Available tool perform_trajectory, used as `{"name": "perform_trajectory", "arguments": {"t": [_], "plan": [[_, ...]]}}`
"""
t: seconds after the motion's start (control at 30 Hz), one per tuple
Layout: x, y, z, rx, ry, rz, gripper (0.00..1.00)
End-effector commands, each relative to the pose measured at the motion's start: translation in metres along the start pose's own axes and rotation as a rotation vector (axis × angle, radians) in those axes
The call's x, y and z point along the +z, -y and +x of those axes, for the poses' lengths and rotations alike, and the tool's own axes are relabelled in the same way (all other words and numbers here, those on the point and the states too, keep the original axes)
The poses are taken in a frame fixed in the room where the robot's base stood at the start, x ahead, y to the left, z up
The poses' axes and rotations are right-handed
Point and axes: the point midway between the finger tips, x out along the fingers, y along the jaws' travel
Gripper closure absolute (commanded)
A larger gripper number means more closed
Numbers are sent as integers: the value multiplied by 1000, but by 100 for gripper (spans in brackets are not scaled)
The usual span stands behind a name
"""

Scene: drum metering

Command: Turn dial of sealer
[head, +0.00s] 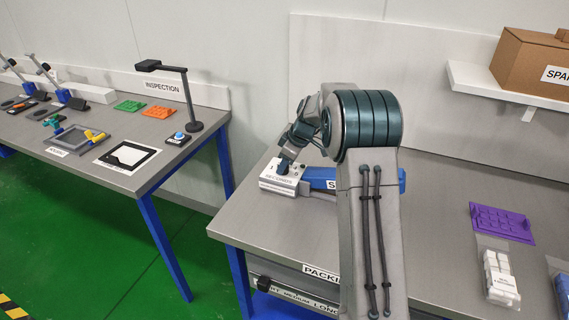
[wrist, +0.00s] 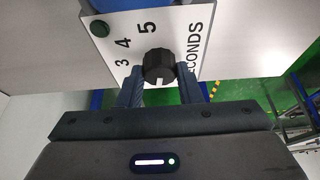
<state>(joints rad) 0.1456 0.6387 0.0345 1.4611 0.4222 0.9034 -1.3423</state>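The sealer (head: 321,180) is a blue-armed device with a pale control box at its left end, on the packing bench. In the wrist view, its white panel (wrist: 183,35) carries the numbers 3, 4 and 5 and the word "SECONDS", partly cut off. The black dial (wrist: 160,65) sits at the panel's near edge, with a pale pointer mark facing my gripper. My gripper (wrist: 160,76) is open, its two fingers on either side of the dial. Slim gaps seem to remain, though contact is hard to judge. In the head view my gripper (head: 284,168) is over the control box.
A purple tray (head: 502,222) and small packs (head: 500,277) lie at the bench's right. A shelf (head: 505,93) holds a cardboard box (head: 532,62). The inspection table (head: 160,130) stands at left across a floor gap.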

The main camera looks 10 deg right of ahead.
Motion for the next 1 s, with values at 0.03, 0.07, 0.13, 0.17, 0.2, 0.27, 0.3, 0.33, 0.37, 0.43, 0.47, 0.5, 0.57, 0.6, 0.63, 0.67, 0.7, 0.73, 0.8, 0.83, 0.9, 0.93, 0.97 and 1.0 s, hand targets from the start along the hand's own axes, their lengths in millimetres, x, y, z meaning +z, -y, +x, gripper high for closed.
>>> {"name": "perform_trajectory", "arguments": {"t": [0.03, 0.07, 0.13, 0.17, 0.2, 0.27, 0.3, 0.33, 0.37, 0.43, 0.47, 0.5, 0.57, 0.6, 0.63, 0.67, 0.7, 0.73, 0.8, 0.83, 0.9, 0.93, 0.97, 1.0], "plan": [[0, 0, 0, 1, 0, 0, 88], [0, 0, 0, 1, 0, 0, 91], [0, 0, 0, 2, 0, 0, 91], [0, 0, 0, 2, 0, 0, 91], [0, 0, 0, 2, 0, 1, 91], [0, 0, 0, 4, 0, 5, 91], [0, 0, 0, 6, 0, 10, 91], [0, 0, 0, 8, 0, 15, 91], [0, 0, 0, 11, 0, 22, 91], [1, 0, 1, 20, 0, 42, 91], [1, 0, 1, 25, 0, 53, 91], [1, 0, 1, 33, -1, 70, 91], [1, 0, 1, 47, -1, 102, 91], [1, 0, 1, 57, -1, 127, 91], [1, 0, 2, 65, -1, 148, 91], [1, 0, 2, 74, -2, 170, 91], [1, 1, 1, 87, -2, 200, 91], [0, 1, 1, 97, -2, 223, 91], [0, 1, 2, 122, -1, 282, 91], [0, 2, 1, 132, -2, 309, 91], [-1, 2, 1, 159, -3, 370, 91], [-1, 2, 1, 169, -2, 395, 91], [-1, 2, 0, 180, -2, 422, 91], [-1, 2, 0, 195, -3, 458, 91]]}}
